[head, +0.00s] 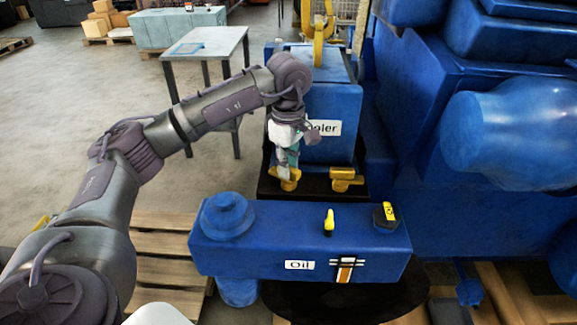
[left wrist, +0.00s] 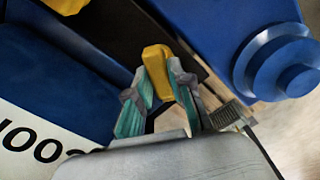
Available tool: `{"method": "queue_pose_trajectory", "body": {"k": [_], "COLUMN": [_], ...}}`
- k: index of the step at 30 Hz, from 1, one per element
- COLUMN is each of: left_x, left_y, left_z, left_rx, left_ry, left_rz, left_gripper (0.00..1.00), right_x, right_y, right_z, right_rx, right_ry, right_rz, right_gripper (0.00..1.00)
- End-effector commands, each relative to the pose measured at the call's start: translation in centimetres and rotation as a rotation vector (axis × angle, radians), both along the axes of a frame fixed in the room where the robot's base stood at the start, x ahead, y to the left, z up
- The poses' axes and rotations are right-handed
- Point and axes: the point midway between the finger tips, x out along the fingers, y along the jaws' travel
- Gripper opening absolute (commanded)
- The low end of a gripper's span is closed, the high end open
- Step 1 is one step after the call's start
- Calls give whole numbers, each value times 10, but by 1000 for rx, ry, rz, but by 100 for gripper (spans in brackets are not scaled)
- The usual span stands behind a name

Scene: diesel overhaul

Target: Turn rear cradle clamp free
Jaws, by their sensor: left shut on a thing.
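A yellow cradle clamp (head: 285,182) sits on the black cradle (head: 312,189) in front of the blue cooler (head: 335,108). My left gripper (head: 291,165) reaches down over this clamp from above. In the left wrist view the teal-padded fingers are shut on the yellow clamp (left wrist: 158,72), one finger on each side. A second yellow clamp (head: 346,178) lies on the cradle to the right, apart from the gripper. I cannot tell from labels which clamp is the rear one. My right gripper is not in view.
The blue oil housing (head: 345,220), with a round cap and a small yellow lever (head: 329,223), stands just in front of the cradle. The large blue engine (head: 480,110) fills the right side. A grey table (head: 205,45) stands behind my arm. Wooden pallets (head: 165,262) lie below.

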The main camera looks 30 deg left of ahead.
Motion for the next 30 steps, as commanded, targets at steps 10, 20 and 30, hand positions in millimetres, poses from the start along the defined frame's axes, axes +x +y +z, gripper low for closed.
{"method": "queue_pose_trajectory", "body": {"k": [10, 20, 30], "left_x": [0, -1, -1], "left_y": [1, 1, 1], "left_z": [1, 1, 1], "left_rx": [1, 1, 1], "left_ry": [-4, -3, -3], "left_rz": [305, 489, 550], "left_gripper": [0, 0, 0], "right_x": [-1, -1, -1], "right_y": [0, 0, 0], "right_z": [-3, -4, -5], "right_rx": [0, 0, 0], "right_ry": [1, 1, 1], "right_rz": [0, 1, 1], "right_gripper": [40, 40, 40]}}
